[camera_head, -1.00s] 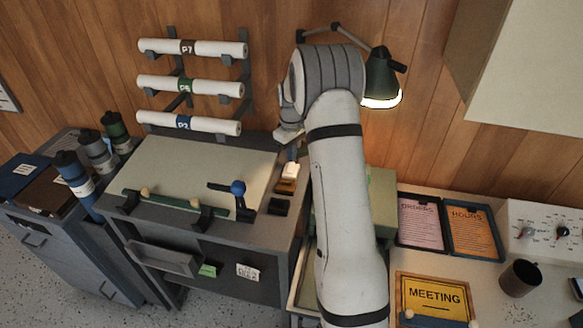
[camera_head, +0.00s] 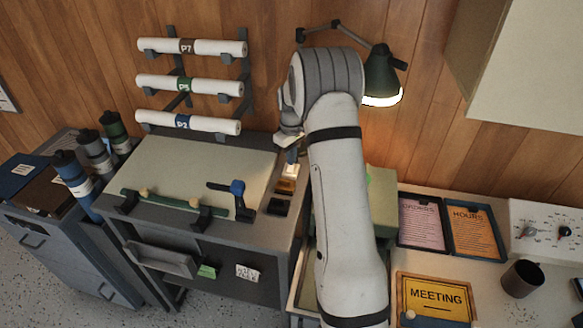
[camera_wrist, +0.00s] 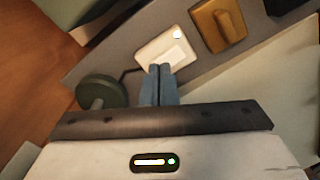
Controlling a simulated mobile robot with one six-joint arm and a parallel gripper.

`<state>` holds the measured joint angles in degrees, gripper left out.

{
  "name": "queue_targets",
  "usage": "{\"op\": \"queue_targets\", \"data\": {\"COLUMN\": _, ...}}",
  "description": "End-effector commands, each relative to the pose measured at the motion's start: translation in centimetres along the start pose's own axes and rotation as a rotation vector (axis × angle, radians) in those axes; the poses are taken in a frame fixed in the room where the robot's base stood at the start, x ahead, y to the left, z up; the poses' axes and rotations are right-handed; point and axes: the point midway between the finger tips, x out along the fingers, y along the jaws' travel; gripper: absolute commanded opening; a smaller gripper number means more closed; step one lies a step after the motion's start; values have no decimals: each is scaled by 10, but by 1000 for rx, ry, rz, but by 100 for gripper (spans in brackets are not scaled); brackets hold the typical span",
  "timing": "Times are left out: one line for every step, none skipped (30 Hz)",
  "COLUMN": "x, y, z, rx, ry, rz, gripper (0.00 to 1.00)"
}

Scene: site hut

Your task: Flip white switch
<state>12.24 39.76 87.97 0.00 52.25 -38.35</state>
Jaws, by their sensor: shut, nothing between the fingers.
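The white switch (camera_wrist: 172,48) is a pale rocker plate on a grey strip in the wrist view. In the camera_head view the white switch (camera_head: 290,170) shows small beside the drawing board, partly hidden by my gripper. My gripper (camera_wrist: 160,67) is shut and empty, with its two blue-grey fingertips together over the lower edge of the white switch. I cannot tell whether they touch it. In the camera_head view my gripper (camera_head: 291,154) points down just above it, mostly hidden by my arm.
An amber switch (camera_wrist: 218,22) sits beside the white one, and a black switch (camera_head: 278,206) lies beyond that. A dark green round knob-like part (camera_wrist: 101,92) is close to the left of my fingers. The drawing board (camera_head: 200,165) is left of the switches.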

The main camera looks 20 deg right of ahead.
Motion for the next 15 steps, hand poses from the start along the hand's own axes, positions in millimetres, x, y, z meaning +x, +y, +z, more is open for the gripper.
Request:
{"op": "queue_targets", "data": {"x": 2, "y": 0, "z": 0, "rx": 0, "ry": 0, "rz": 0, "gripper": 0}}
{"op": "queue_targets", "data": {"x": 2, "y": 0, "z": 0, "rx": 0, "ry": 0, "rz": 0, "gripper": 0}}
{"op": "queue_targets", "data": {"x": 3, "y": 0, "z": 0, "rx": 0, "ry": 0, "rz": 0, "gripper": 0}}
{"op": "queue_targets", "data": {"x": 3, "y": 0, "z": 0, "rx": 0, "ry": 0, "rz": 0, "gripper": 0}}
{"op": "queue_targets", "data": {"x": 3, "y": 0, "z": 0, "rx": 0, "ry": 0, "rz": 0, "gripper": 0}}
{"op": "queue_targets", "data": {"x": 4, "y": 0, "z": 0, "rx": 0, "ry": 0, "rz": 0, "gripper": 0}}
{"op": "queue_targets", "data": {"x": 4, "y": 0, "z": 0, "rx": 0, "ry": 0, "rz": 0, "gripper": 0}}
{"op": "queue_targets", "data": {"x": 5, "y": 0, "z": 0, "rx": 0, "ry": 0, "rz": 0, "gripper": 0}}
{"op": "queue_targets", "data": {"x": 6, "y": 0, "z": 0, "rx": 0, "ry": 0, "rz": 0, "gripper": 0}}
{"op": "queue_targets", "data": {"x": 6, "y": 0, "z": 0, "rx": 0, "ry": 0, "rz": 0, "gripper": 0}}
{"op": "queue_targets", "data": {"x": 6, "y": 0, "z": 0, "rx": 0, "ry": 0, "rz": 0, "gripper": 0}}
{"op": "queue_targets", "data": {"x": 7, "y": 0, "z": 0, "rx": 0, "ry": 0, "rz": 0, "gripper": 0}}
{"op": "queue_targets", "data": {"x": 8, "y": 0, "z": 0, "rx": 0, "ry": 0, "rz": 0, "gripper": 0}}
{"op": "queue_targets", "data": {"x": 8, "y": 0, "z": 0, "rx": 0, "ry": 0, "rz": 0, "gripper": 0}}
{"op": "queue_targets", "data": {"x": 9, "y": 0, "z": 0, "rx": 0, "ry": 0, "rz": 0, "gripper": 0}}
